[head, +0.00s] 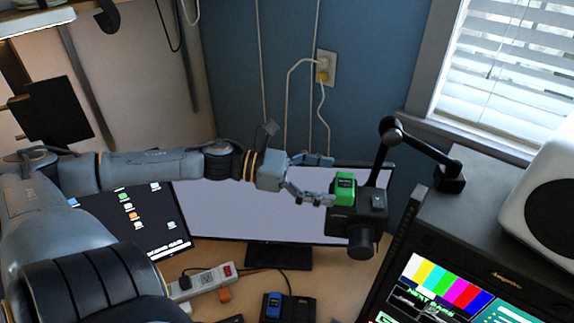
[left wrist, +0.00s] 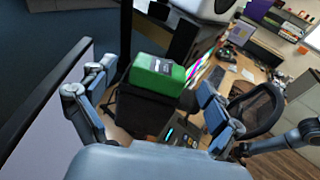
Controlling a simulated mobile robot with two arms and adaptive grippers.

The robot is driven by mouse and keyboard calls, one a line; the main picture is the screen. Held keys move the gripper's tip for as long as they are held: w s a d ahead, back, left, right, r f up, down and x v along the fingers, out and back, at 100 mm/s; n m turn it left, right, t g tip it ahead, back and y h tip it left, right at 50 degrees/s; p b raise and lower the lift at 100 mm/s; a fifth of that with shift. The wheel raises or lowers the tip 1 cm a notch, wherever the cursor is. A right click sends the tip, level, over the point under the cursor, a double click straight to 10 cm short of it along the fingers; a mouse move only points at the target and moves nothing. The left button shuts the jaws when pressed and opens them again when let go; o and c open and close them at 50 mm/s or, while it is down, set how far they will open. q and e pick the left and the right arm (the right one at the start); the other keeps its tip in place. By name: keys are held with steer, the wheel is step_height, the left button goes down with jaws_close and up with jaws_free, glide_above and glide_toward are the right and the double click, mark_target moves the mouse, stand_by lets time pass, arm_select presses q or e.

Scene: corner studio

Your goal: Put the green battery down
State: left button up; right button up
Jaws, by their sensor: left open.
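The green battery (head: 344,188) is a small block with a dark label. It stands upright at the back edge of the black camera-like device (head: 362,222) on a jointed arm and appears to rest against or on it. In the left wrist view the battery (left wrist: 157,75) lies between my spread fingers, with gaps on both sides. My left gripper (head: 326,180) is open, just left of the battery, its fingers pointing right. The left gripper's fingers also show in the left wrist view (left wrist: 155,88). The battery's underside is hidden. I make out no right gripper fingers in either view.
A monitor (head: 215,209) stands behind the gripper. A white power strip (head: 203,281) and a blue battery (head: 274,305) in a black holder are on the desk (head: 334,272). A colour-bar screen (head: 440,286) and a white speaker (head: 540,195) crowd the right.

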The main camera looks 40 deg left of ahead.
arm_select(q)
steer(key=v, duration=0.8)
steer(key=shift+p, duration=0.45)
